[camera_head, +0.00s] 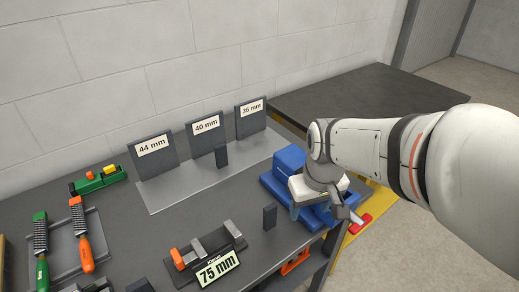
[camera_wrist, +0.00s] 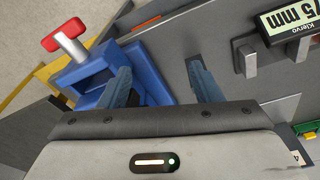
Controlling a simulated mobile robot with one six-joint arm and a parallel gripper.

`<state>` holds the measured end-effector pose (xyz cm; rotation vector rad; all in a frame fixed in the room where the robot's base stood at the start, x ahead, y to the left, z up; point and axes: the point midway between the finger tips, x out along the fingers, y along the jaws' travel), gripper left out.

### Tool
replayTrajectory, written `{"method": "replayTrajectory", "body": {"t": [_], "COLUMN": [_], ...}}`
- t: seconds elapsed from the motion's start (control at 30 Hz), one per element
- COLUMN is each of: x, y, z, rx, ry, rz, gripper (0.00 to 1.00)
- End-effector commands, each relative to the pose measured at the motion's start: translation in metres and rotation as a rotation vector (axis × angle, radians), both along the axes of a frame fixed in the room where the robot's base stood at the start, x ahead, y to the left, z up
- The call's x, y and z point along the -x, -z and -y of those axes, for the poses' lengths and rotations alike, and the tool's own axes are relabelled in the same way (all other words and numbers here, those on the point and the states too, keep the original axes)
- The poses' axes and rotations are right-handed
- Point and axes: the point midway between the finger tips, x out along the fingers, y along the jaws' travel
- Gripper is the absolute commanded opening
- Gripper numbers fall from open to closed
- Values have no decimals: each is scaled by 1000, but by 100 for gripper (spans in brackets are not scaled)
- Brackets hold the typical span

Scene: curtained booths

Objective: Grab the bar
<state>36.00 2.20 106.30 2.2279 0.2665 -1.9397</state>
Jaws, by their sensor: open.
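No piece is plainly marked as the bar. Two small dark upright blocks are candidates: one (camera_head: 270,216) stands on the bench left of the blue vise (camera_head: 288,160), the other (camera_head: 221,156) before the 40 mm plate. Metal pieces on the 75 mm holder (camera_head: 204,252) also look bar-like. My gripper (camera_head: 322,210) is over the vise's right part, in front of it. In the wrist view its open fingers (camera_wrist: 162,82) have nothing visible between them but vise edge and bench. The vise (camera_wrist: 140,70) is behind the left finger.
Plates marked 44 mm (camera_head: 154,157), 40 mm (camera_head: 205,126) and 36 mm (camera_head: 251,118) stand at the back near the wall. The vise's red handle (camera_head: 359,223) sticks out at the bench's right edge.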

Motion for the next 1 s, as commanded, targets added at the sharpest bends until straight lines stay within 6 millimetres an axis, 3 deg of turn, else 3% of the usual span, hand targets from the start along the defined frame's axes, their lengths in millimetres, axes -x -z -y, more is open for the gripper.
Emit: {"method": "replayTrajectory", "body": {"t": [0.03, 0.2, 0.4, 0.77, 1.0], "x": [-12, -43, -59, -61, -60], "y": [-8, -1, 11, 47, 80], "z": [-13, -51, -77, -81, -80], "rx": [7, 28, 41, 43, 43], "ry": [-59, -224, -330, -347, -346], "rz": [-29, -90, -127, -135, -136], "gripper": [58, 58, 58, 58, 58]}}
